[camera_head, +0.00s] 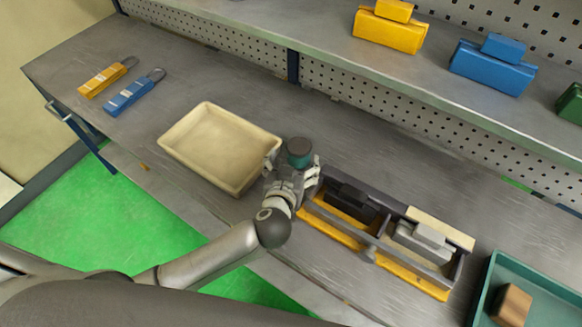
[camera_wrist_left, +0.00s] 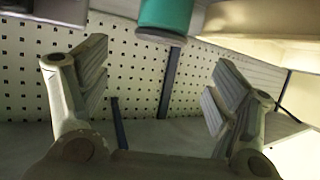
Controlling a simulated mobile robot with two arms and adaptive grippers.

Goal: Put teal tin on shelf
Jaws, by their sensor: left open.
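The teal tin (camera_head: 299,159) has a dark lid and stands upright on the grey workbench, just right of the cream tray. My left gripper (camera_head: 294,166) is open around or just in front of it; the head view does not settle which. In the left wrist view the tin (camera_wrist_left: 166,16) is cut by the top edge, sideways between the two spread fingers (camera_wrist_left: 163,75), with no visible contact. The grey shelf (camera_head: 330,45) runs along the back above the bench. My right gripper is not in view.
The cream tray (camera_head: 167,147) is empty. A divided caddy (camera_head: 376,251) with black and grey blocks is right of the gripper. Yellow (camera_head: 388,31) and blue (camera_head: 491,68) boxes stand on the shelf; its left part is clear. A teal bin (camera_head: 490,275) is lower right.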

